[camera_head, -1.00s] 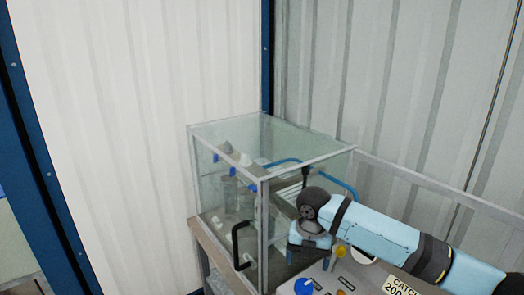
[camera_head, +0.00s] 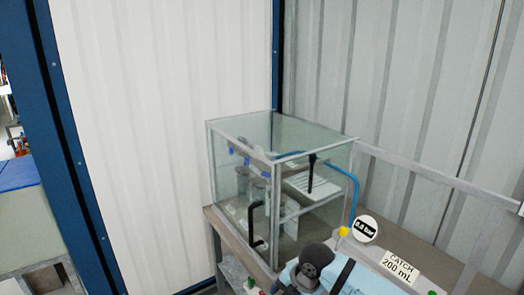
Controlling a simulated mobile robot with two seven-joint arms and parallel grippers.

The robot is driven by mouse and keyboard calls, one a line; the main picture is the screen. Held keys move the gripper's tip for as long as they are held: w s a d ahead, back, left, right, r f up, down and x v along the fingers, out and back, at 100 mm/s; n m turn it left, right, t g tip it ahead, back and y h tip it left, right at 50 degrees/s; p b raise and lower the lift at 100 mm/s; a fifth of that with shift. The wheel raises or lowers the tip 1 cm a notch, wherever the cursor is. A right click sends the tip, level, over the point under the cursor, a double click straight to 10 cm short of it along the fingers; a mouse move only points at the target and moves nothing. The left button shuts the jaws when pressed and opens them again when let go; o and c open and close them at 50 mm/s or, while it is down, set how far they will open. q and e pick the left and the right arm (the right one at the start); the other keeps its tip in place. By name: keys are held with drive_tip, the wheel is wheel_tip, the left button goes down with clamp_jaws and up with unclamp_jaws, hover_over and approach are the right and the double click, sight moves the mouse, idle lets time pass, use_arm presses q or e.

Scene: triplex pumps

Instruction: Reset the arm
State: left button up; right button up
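Part of my light blue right arm (camera_head: 362,279) shows at the bottom edge, right of centre, with a dark rounded joint (camera_head: 314,262) at its upper end. It lies low in front of the glass enclosure (camera_head: 240,190). The rest of this arm is cut off by the frame, and its gripper is not in view. My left arm and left gripper are not in view.
The enclosure has a black handle (camera_head: 253,225), a blue hose (camera_head: 356,190) and vessels inside. Right of it are a "0.0 bar" gauge (camera_head: 365,228), a yellow knob (camera_head: 344,231) and a "CATCH 200 mL" label (camera_head: 399,266). A blue-topped bench (camera_head: 18,173) stands left.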

drive_tip(key=s+f+m+t+y, duration=0.3)
drive_tip(key=s+f+m+t, duration=0.2)
drive_tip(key=s+f+m, duration=0.7)
drive_tip(key=s+d+f+m+t+h, duration=0.1)
drive_tip(key=s+d+m+t, duration=0.1)
drive_tip(key=s+d+m, duration=0.4)
drive_tip(key=s+d+f+m+t+h+p, duration=0.1)
drive_tip(key=s+d+m+t+h, duration=0.1)
drive_tip(key=s+d+m, duration=0.4)
drive_tip(key=shift+s+d+f+m+t, duration=0.3)
drive_tip(key=shift+s+d+m+t, duration=0.1)
drive_tip(key=shift+s, duration=0.7)
